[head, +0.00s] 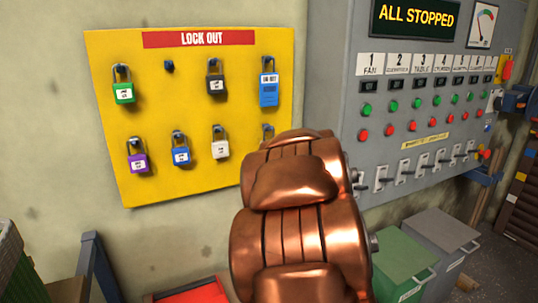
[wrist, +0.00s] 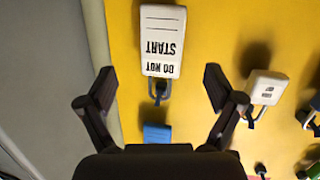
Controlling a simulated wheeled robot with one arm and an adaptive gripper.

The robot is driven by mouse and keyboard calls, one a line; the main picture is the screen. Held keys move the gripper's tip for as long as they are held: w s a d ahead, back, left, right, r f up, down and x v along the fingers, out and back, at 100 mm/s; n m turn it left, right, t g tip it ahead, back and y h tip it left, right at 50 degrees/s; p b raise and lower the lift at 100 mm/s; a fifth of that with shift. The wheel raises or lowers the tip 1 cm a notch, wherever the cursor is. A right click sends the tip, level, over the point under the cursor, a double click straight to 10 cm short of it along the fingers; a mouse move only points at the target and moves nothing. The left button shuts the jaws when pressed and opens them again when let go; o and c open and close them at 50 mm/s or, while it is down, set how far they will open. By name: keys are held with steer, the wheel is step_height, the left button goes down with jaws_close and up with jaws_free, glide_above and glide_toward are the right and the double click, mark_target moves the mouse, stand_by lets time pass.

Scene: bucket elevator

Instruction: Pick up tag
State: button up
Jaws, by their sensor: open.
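The tag, white with "DO NOT START" in black, hangs by a dark loop on a peg of the yellow lock-out board (head: 200,100). In the wrist view the tag (wrist: 163,40) appears upside down at the top. My gripper (wrist: 158,88) is open. Its two fingertips flank the dark loop at the tag's end in the picture, with nothing between them gripped. I cannot tell how far the fingers are from the board. In the head view my copper arm covers the gripper and the tag; only the top of its peg and loop shows.
A blue lock-out item (head: 269,90) hangs above the tag, and a white padlock (head: 220,149) hangs to its left. Other padlocks, green (head: 124,93) and purple (head: 138,162), hang further left. The grey control panel (head: 340,150) stands right. A green bin (head: 405,262) is below.

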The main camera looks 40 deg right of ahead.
steer(key=shift+w+d+r+n+t+y+p, duration=0.2)
steer(key=shift+w+d+t+y, duration=0.3)
steer(key=shift+w, duration=0.75)
steer(key=shift+w+d+r+n+t+y+p, duration=0.1)
steer(key=shift+w+d+n+t+y+p, duration=0.1)
steer(key=shift+w+d+t, duration=0.8)
steer(key=shift+w+d+r+n+t+y+p, duration=0.1)
steer(key=shift+w+d+n+t+y+p, duration=0.3)
steer(key=shift+w, duration=1.1)
steer(key=shift+d, duration=0.1)
steer(key=c, duration=1.3)
steer(key=shift+b, duration=0.3)
steer(key=shift+s+r, duration=0.1)
steer(key=shift+r, duration=0.7)
steer(key=b+v, duration=0.1)
steer(key=v, duration=1.7)
steer(key=shift+r+b, duration=0.1)
steer(key=shift+b, duration=0.3)
